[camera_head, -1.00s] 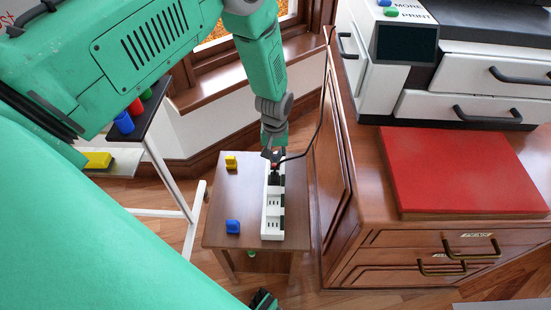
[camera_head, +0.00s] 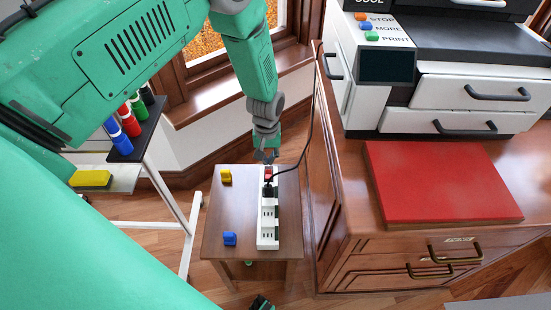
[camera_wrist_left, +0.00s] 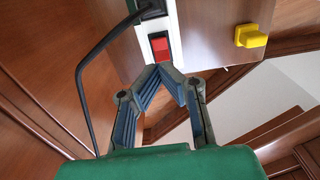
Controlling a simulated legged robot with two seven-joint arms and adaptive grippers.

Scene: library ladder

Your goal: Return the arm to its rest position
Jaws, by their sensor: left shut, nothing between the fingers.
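My left arm reaches in from the left in the head view. Its gripper (camera_head: 266,157) hangs just past the far end of the white power strip (camera_head: 267,232). In the left wrist view the gripper (camera_wrist_left: 158,72) has its fingertips together with nothing between them. The strip's red switch (camera_wrist_left: 160,46) shows just beyond the tips, and also in the head view (camera_head: 268,172). A black plug (camera_head: 268,189) sits in the strip, its cable running to the right. My right gripper is not seen.
The strip lies on a small wooden table (camera_head: 236,205) with a yellow block (camera_head: 226,176) and a blue block (camera_head: 230,239). A wooden cabinet (camera_head: 345,215) with a red board (camera_head: 437,180) and a printer (camera_head: 460,85) stands close on the right.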

